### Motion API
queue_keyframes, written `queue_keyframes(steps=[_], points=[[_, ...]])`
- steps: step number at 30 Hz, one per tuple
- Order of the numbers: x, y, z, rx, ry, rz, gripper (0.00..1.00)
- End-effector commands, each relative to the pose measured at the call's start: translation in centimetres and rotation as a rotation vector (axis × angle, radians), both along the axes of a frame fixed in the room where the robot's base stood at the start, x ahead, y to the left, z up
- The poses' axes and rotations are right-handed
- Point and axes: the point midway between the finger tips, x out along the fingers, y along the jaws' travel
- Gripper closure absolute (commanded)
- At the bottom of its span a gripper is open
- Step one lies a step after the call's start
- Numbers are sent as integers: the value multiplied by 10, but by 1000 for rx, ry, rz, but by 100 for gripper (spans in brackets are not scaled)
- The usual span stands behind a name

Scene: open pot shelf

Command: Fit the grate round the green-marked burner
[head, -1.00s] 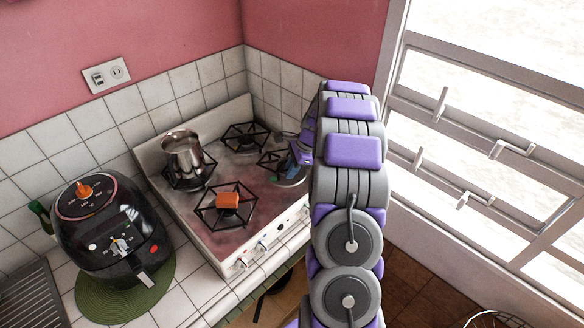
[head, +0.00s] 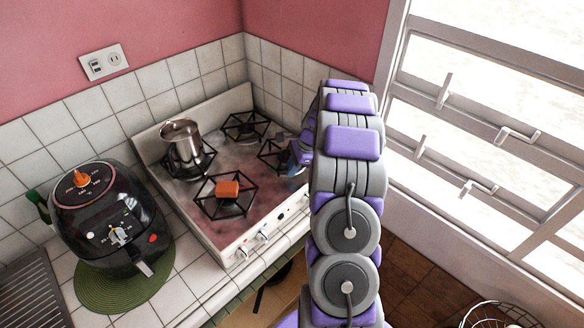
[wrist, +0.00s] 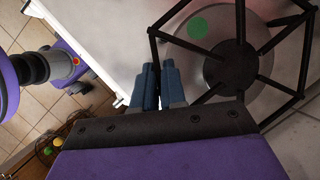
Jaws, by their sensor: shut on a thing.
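The black hexagonal grate (wrist: 239,24) fills the right of the wrist view. Under its spokes lies a grey round burner (wrist: 192,65) with a green spot (wrist: 197,28). The grate's dark hub appears roughly over the burner's middle; I cannot tell whether the grate rests on the stove. My gripper (wrist: 155,82) is shut on the grate's near rim. In the head view, part of the grate (head: 268,153) shows at the stove's right side, and my arm hides the rest. My gripper (head: 300,152) is partly hidden there too.
The stove (head: 204,228) also bears a steel pot (head: 181,146) at the left, a grate with an orange block (head: 228,189) in front, and a bare back grate (head: 243,124). A black air fryer (head: 110,220) stands left on a green mat (head: 97,296). A window is at right.

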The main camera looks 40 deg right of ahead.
Motion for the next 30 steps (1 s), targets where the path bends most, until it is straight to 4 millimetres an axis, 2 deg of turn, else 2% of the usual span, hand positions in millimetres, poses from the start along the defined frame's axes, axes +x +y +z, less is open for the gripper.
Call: queue_keyframes(steps=[14,30], points=[[1,-2,9,0,-1,0,100],[2,-3,10,0,-1,0,100]])
